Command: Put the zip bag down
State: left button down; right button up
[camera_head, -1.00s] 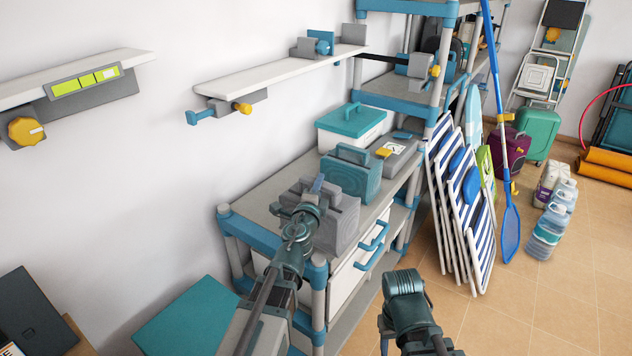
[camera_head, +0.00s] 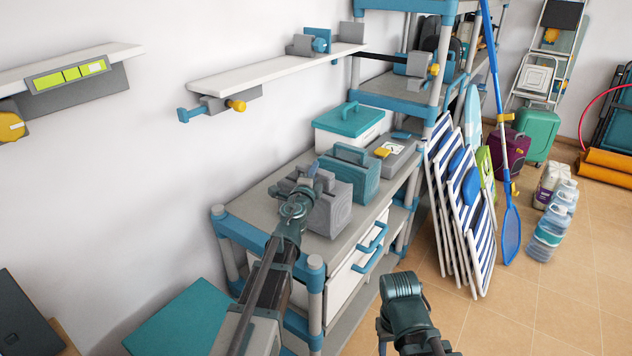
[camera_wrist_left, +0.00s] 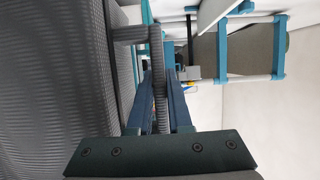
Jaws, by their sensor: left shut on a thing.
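The zip bag (camera_head: 327,214) is a grey, boxy bag with ribbed sides and a handle. In the head view it is upright at the top of the low shelf unit (camera_head: 253,212), close beside a teal case (camera_head: 358,178). I cannot tell whether its base touches the surface. My left gripper (camera_head: 311,172) is at the bag's top, shut on its handle. In the left wrist view the bag's ribbed side (camera_wrist_left: 55,90) fills the left, and its handle runs between the dark blue fingers (camera_wrist_left: 160,80).
Behind the teal case stand a teal-lidded white box (camera_head: 350,122) and a grey case (camera_head: 392,152). A white wall shelf (camera_head: 280,68) hangs above. Folded striped chairs (camera_head: 460,205) lean to the right. The shelf top left of the bag is bare.

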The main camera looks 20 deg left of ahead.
pick_arm(q)
notch_tip(320, 180, down, 2)
jog(key=shift+f+b, duration=0.2)
jog(key=shift+b, duration=0.6)
jog(key=shift+r, duration=0.1)
pick_arm(e)
jog(key=shift+w+d+f, duration=0.1)
jog(key=shift+d+f, duration=0.15)
jog(key=shift+f, duration=0.3)
jog(key=shift+d+f, duration=0.2)
jog(key=shift+f, duration=0.45)
pick_arm(q)
jog(key=shift+f, duration=0.2)
jog(key=c, duration=0.8)
grip_release()
jog(key=shift+r, duration=0.1)
jog(key=shift+c, duration=0.2)
